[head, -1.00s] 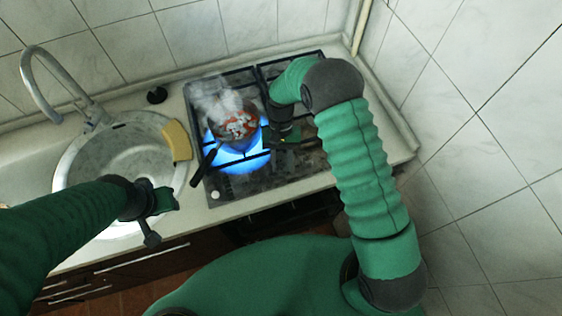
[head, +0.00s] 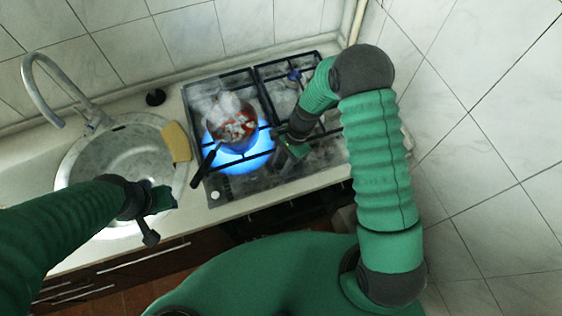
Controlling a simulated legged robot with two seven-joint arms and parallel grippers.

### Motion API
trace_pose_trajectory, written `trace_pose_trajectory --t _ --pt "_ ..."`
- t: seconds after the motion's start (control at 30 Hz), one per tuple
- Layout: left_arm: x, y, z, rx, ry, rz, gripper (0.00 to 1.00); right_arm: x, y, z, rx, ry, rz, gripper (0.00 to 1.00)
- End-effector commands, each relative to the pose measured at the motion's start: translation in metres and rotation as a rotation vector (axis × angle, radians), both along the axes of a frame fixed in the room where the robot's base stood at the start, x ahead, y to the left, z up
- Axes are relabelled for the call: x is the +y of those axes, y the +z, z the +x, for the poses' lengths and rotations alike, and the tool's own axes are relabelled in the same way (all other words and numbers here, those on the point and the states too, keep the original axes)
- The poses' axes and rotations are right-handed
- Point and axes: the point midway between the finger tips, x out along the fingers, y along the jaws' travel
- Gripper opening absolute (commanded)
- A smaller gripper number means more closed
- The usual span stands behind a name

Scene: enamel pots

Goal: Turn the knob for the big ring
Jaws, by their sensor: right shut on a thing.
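The gas hob (head: 235,187) has a blue flame under a pan (head: 221,128) with red and white contents. The pan's black handle (head: 206,165) points to the front left. A white knob (head: 215,195) shows at the hob's front left corner. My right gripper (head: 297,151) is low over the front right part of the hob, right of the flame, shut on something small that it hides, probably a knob. The other knobs are not clear. My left gripper (head: 163,199) is over the counter's front edge by the sink; its jaw gap is not clear.
White steam rises from the pan. A sink (head: 112,160) with a tap (head: 42,88) and a yellow sponge (head: 176,142) are left of the hob. A small blue-centred burner (head: 294,76) is at the back right. Tiled walls close the back and right.

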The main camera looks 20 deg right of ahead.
Motion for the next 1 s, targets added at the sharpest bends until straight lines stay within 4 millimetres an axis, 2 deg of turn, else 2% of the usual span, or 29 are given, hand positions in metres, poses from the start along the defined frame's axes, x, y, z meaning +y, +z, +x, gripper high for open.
trace_pose_trajectory --t 0.27,0.6,1.0 --pt "0.0 0.002 0.0 0.0 0.0 0.0 0.36 0.0 0.001 0.0 -0.002 -0.263 0.001 0.0" --pt "0.0 -0.007 0.0 0.0 0.0 0.0 0.36 -0.001 -0.001 -0.002 -0.003 -0.546 0.001 0.0" --pt "0.0 -0.015 0.0 0.0 0.0 0.0 0.36 0.0 0.0 -0.002 -0.004 -0.718 0.001 0.0"
